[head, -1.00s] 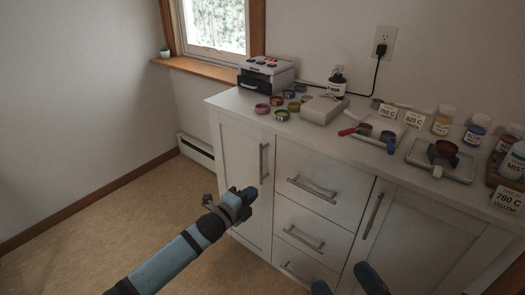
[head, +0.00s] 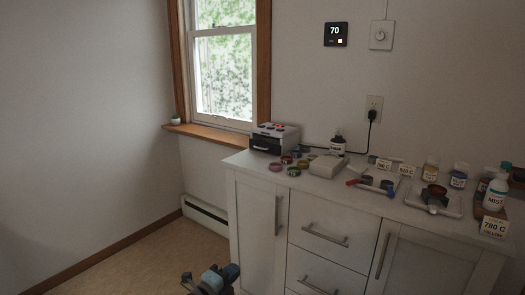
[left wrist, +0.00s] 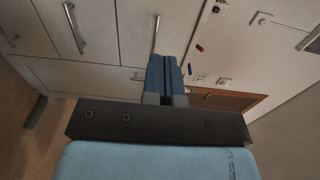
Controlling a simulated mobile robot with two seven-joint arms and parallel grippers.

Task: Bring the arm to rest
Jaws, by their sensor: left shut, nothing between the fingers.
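My left gripper (head: 228,272) shows at the bottom edge of the head view, in front of the white cabinet and below its countertop. In the left wrist view its blue fingers (left wrist: 166,72) are together with nothing between them. They point toward the white drawer fronts (left wrist: 95,80) and appear apart from them. Most of my left arm is below the head view's edge. My right gripper is not in view.
The countertop (head: 325,188) holds a small kiln-like box (head: 275,138), several small coloured dishes, a grey box (head: 327,165), jars, trays and label cards. Cabinet handles (head: 278,215) stick out in front. Open floor (head: 140,265) lies to the left.

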